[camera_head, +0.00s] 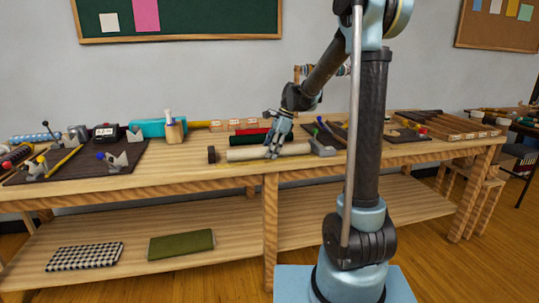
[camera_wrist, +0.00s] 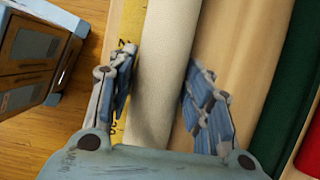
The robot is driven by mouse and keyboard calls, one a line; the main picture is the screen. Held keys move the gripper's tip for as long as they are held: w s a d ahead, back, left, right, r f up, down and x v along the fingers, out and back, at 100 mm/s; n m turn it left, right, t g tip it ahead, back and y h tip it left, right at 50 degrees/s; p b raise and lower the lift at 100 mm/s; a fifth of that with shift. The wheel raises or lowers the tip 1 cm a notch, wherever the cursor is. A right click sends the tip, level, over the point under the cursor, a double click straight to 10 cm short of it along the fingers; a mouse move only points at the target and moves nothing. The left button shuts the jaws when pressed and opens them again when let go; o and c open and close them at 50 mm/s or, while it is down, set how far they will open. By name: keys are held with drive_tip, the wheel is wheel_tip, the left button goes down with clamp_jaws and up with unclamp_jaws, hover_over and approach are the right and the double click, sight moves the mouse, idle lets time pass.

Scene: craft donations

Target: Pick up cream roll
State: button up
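The cream roll (camera_head: 245,154) lies lengthwise near the front of the workbench, and it also shows in the wrist view (camera_wrist: 162,55). My gripper (camera_head: 272,150) is over the roll's right part, pointing down at it. In the wrist view my gripper (camera_wrist: 160,58) has its two fingers apart, one on each side of the roll, with the tips close to its sides. Whether the tips touch it is unclear. The roll still rests at bench level.
Behind the roll lie a dark green roll (camera_head: 247,140) and a red roll (camera_head: 252,131). A yellow ruler (camera_wrist: 121,110) runs along its front side. A dark block (camera_head: 212,154) and a grey block (camera_head: 322,148) stand at its ends. A dark mat (camera_head: 85,162) with tools is at left.

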drive_tip(key=shift+r, duration=0.1)
wheel_tip(320, 180, up, 10)
drive_tip(key=shift+f, duration=0.1)
idle(0.6)
drive_tip(key=shift+s, duration=0.1)
idle(0.6)
